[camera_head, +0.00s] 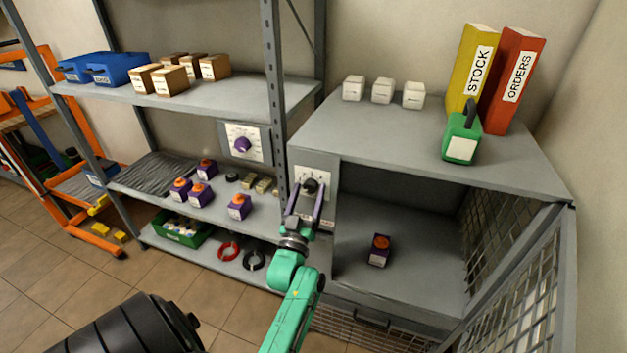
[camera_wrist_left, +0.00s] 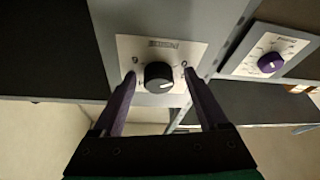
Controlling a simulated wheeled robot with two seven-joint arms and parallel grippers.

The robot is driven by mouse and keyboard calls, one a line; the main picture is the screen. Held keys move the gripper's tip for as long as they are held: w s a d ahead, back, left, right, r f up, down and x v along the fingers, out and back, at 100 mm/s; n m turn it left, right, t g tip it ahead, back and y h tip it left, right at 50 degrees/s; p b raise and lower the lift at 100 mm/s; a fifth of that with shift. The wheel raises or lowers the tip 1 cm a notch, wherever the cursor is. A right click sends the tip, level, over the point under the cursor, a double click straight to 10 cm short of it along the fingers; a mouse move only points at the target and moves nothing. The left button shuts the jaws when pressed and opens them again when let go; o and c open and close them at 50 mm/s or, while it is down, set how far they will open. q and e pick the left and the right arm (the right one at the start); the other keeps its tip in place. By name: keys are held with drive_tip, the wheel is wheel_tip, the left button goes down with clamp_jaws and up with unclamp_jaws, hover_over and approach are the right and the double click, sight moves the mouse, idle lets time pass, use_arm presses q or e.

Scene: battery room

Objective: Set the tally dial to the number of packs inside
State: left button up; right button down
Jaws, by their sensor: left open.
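A black dial (camera_head: 310,186) sits on a pale plate on the left front of the grey cabinet (camera_head: 420,135). It also shows in the left wrist view (camera_wrist_left: 158,76), its white pointer mark turned toward the lower right. My left gripper (camera_head: 309,189) is open, its fingers on either side of this dial; contact cannot be told. A purple dial (camera_head: 242,144) is on another plate on the shelf unit to the left. One purple pack with an orange top (camera_head: 380,250) stands inside the cabinet; part of the interior is hidden. My right gripper is not in view.
Several purple packs (camera_head: 200,194) stand on the middle shelf at left. White boxes (camera_head: 382,90), a green container (camera_head: 461,140) and yellow and red binders (camera_head: 507,80) stand on the cabinet top. The mesh door (camera_head: 520,280) is open at right.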

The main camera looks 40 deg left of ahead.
use_arm(q)
drive_tip(key=shift+s+d+r, duration=0.2)
drive_tip(key=shift+s+r, duration=0.1)
drive_tip(key=shift+s, duration=0.1)
drive_tip(key=shift+c, duration=0.3)
drive_tip(key=shift+s, duration=0.1)
drive_tip(key=c, duration=0.6)
clamp_jaws()
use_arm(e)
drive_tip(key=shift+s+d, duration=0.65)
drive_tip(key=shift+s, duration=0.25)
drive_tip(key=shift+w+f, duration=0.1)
